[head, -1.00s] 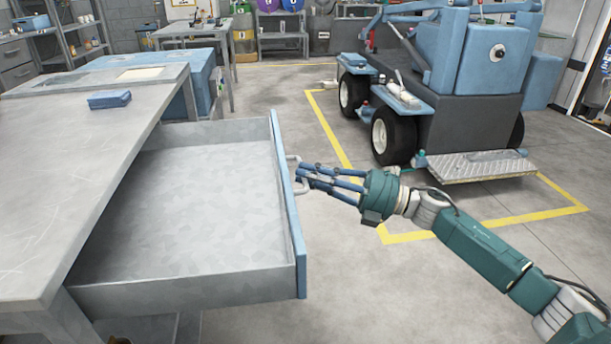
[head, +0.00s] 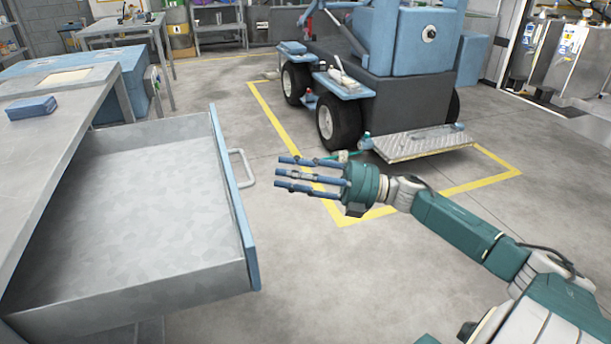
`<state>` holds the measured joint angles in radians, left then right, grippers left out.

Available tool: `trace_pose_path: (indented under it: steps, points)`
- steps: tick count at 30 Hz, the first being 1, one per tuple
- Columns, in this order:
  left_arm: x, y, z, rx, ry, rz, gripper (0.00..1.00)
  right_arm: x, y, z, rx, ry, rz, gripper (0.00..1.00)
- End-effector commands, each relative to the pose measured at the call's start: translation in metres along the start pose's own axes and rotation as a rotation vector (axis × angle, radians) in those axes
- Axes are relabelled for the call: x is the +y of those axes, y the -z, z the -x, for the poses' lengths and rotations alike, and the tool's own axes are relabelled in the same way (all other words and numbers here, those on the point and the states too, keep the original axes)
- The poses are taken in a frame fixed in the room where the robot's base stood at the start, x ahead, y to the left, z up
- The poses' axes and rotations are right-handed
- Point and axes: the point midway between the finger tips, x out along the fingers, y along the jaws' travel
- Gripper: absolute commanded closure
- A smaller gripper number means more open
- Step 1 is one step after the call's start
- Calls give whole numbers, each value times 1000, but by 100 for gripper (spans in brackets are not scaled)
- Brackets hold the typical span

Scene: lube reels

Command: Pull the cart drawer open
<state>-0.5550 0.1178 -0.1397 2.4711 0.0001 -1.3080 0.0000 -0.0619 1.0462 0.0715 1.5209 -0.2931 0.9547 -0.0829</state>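The cart drawer (head: 140,200) stands pulled far out of the grey-topped cart (head: 40,135) at the left, and its inside is empty. Its blue front panel (head: 232,200) carries a pale bar handle (head: 243,168). My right gripper (head: 283,175) is to the right of the handle, with its blue fingers pointing left towards it. The fingers are spread and hold nothing, and a gap shows between them and the handle. My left gripper is out of view.
A blue box (head: 31,108) lies on the cart top. A blue and black wheeled vehicle (head: 390,65) with a metal step (head: 420,143) stands beyond, inside yellow floor lines. Bare floor (head: 330,270) lies right of the drawer.

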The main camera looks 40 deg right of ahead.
Motion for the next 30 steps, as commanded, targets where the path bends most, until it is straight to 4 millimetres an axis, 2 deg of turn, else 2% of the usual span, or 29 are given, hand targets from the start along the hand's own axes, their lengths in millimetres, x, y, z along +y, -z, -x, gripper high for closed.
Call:
trace_pose_path:
  steps: [3,9,26,30]
  points:
    - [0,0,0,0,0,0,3,-2,0,22,-2,3,-2,65]
    - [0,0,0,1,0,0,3,0,0,41,0,1,0,65]
    - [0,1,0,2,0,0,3,0,0,43,1,0,0,65]
    - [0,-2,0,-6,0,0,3,-8,-2,39,-32,-9,-23,65]
